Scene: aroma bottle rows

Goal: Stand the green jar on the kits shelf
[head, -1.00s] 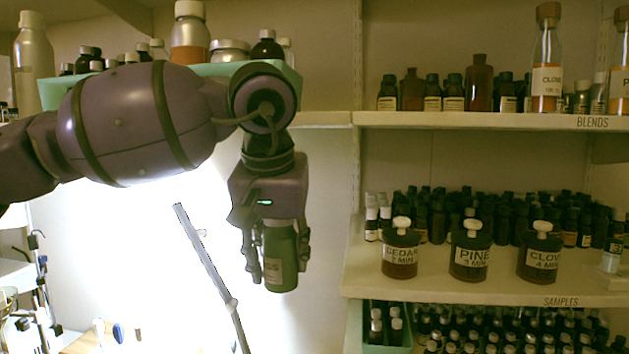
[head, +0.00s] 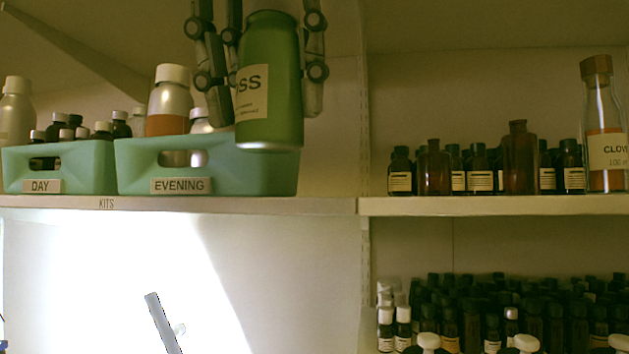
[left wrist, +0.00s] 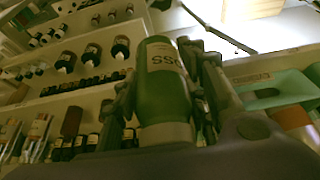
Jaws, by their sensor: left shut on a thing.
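The green jar (head: 285,85) has a pale label ending in "SS" and hangs upright in the head view. My left gripper (head: 262,75) comes down from the top edge with its fingers on both sides of the jar and is shut on it. In the left wrist view the jar (left wrist: 162,85) sits between the fingers. The kits shelf (head: 320,206) runs across the left at mid-height, marked KITS. The jar is in front of the right end of the EVENING bin and hides part of it. Its base is above the shelf edge. My right gripper is not in view.
Two green bins, DAY (head: 85,172) and EVENING (head: 215,182), fill the left of the kits shelf with bottles in them. A bare strip lies right of the EVENING bin, up to the upright (head: 363,120). The blends shelf (head: 480,206) with bottles adjoins on the right.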

